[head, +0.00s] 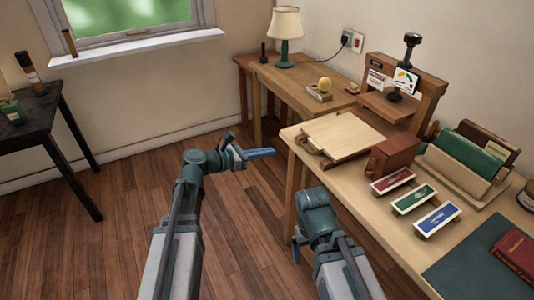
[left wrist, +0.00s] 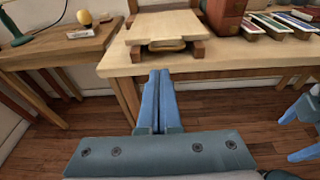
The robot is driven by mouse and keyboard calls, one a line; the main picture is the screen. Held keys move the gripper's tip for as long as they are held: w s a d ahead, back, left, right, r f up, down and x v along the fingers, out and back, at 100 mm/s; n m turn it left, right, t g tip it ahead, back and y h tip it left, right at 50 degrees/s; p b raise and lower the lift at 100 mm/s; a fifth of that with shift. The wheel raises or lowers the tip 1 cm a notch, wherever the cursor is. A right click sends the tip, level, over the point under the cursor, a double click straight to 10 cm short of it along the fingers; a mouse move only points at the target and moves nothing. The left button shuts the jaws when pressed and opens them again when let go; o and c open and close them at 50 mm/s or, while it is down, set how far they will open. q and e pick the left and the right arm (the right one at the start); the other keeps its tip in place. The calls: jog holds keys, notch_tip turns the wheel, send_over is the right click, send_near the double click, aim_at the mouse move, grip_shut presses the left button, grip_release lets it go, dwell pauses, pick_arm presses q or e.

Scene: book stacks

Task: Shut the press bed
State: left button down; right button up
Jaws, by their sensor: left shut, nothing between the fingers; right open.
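The press bed (head: 343,136) is a pale wooden board, slid out in front of the dark wooden press (head: 428,90) on the workbench. In the left wrist view the bed (left wrist: 165,25) lies flat on two rails, with a brass-coloured handle (left wrist: 167,45) at its front edge. My left gripper (head: 268,153) is shut and empty, apart from the bed and off the bench's front edge. Its blue fingers (left wrist: 156,75) point toward the handle. My right gripper (head: 297,243) is low beside the bench, mostly hidden by its arm; its open blue fingers (left wrist: 302,130) show in the left wrist view.
A reddish-brown box (head: 392,156) stands right of the bed, beside red, green and blue label trays (head: 412,199). A side table (head: 300,85) with a lamp (head: 286,30) stands behind. A dark table (head: 45,122) is at the left. The floor between is clear.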

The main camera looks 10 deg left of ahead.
aim_at(351, 127)
pick_arm(q)
jog(key=b+x, duration=0.2)
jog(key=x, duration=0.8)
jog(key=shift+w+d+f, duration=0.15)
jog(key=shift+w+d, duration=0.1)
jog(key=shift+d, duration=0.05)
jog(key=shift+d, duration=0.1)
jog(key=r+x, duration=0.1)
jog(key=x, duration=0.6)
jog(key=r+x, duration=0.2)
jog(key=x, duration=0.6)
jog(key=d+r+x, duration=0.1)
jog(key=x, duration=0.6)
jog(key=shift+w+d+r, duration=0.35)
jog(key=shift+w, duration=0.05)
jog(key=shift+w+d, duration=0.15)
jog(key=shift+d, duration=0.05)
jog(key=shift+w+r, duration=0.1)
jog(key=p+v, duration=0.3)
jog(key=v, duration=1.1)
jog(key=shift+s+a, duration=0.25)
